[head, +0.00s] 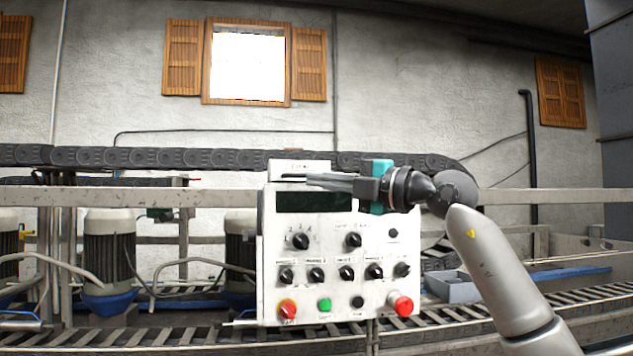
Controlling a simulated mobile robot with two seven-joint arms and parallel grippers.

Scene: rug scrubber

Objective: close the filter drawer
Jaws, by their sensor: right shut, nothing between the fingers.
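My right gripper (312,180) is in front of the upper part of a white control box, its fingers pointing left and shut with nothing between them. It covers part of the box's top edge and the area right of its dark display. A grey open-topped box (455,290) with a bluish tint sits low behind my right forearm, right of the control box. It may be the filter drawer, but I cannot tell for sure, nor how far it is open. The forearm hides part of its right side. My left gripper is not in view.
The white control box (330,228) stands in the centre, with several black knobs and a red button (403,306). A slatted conveyor (440,325) runs along the bottom. Motors (109,250) stand at the left. A metal rail (120,196) and a dark cable chain (100,156) cross behind.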

